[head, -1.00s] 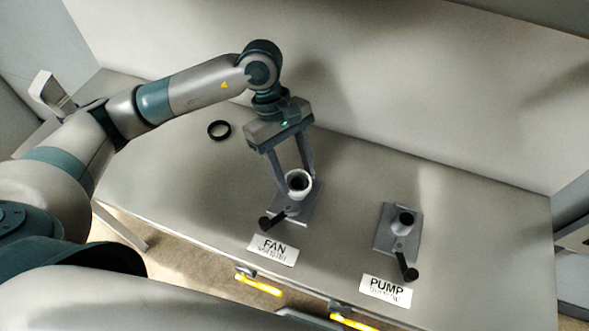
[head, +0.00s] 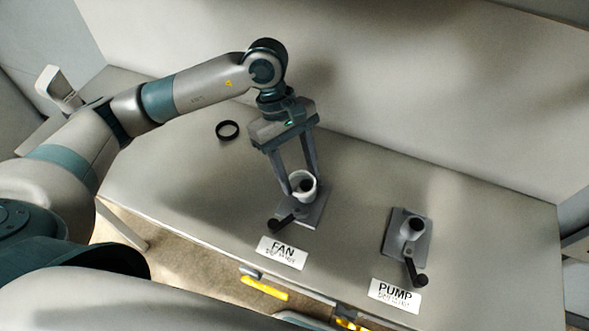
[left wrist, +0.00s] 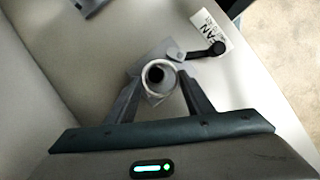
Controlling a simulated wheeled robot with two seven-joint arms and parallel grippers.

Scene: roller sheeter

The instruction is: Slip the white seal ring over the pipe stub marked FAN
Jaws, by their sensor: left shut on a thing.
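My left gripper (head: 302,182) is shut on the white seal ring (head: 295,193) at the pipe stub marked FAN (head: 307,185). The stub's grey top and dark bore show inside the ring. In the left wrist view the ring (left wrist: 146,72) looks like a pale circle between the fingers (left wrist: 159,84), with the FAN stub's dark bore (left wrist: 156,75) seen through it. I cannot tell how far down the ring is along the stub. The FAN label (head: 282,252) lies in front of the stub's grey base plate (head: 317,213). My right gripper is not in view.
A black ring (head: 227,130) lies on the table (head: 180,190) behind and left. The PUMP stub (head: 411,228) stands to the right, with its label (head: 395,295) in front. Dark-knobbed levers (head: 281,224) (head: 419,280) project from both bases. Yellow handles (head: 265,288) sit below the front edge.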

